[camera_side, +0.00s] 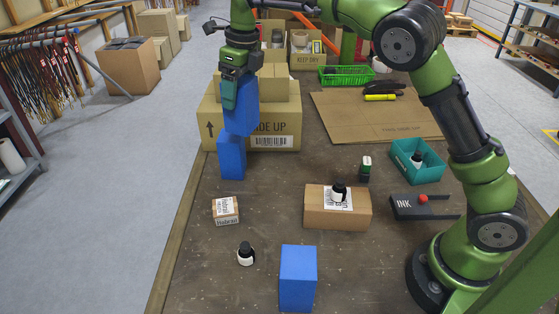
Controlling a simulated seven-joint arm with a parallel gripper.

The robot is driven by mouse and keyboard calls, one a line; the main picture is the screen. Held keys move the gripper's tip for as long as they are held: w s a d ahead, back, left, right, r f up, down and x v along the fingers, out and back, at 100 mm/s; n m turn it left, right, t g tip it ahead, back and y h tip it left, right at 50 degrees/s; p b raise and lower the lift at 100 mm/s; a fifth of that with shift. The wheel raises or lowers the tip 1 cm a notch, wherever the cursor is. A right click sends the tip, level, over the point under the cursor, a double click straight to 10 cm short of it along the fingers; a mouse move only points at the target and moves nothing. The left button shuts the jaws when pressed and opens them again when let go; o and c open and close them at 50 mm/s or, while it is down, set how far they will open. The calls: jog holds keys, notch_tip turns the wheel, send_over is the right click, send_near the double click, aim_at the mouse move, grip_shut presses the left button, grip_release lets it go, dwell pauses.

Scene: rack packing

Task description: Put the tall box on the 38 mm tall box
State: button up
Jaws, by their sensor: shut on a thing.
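My gripper (230,98) is shut on a blue box (246,112), which looks like the tall box, at the upper left of the table. The held box is slightly tilted in the picture. A second blue box (231,160) stands directly below it. The held box's lower end overlaps the top of that box in this view; I cannot tell whether they touch. A third blue box (298,280) stands alone at the front edge of the view. I cannot tell from the picture which standing box is 38 mm tall.
A teal bin (425,174) is at right.

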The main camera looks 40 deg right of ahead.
jog(key=w+f, duration=0.3)
jog(key=w, duration=0.1)
jog(key=shift+w+a+f, duration=0.35)
jog(key=shift+w+f, duration=0.05)
dwell(0.4)
jog(key=shift+f, duration=0.1)
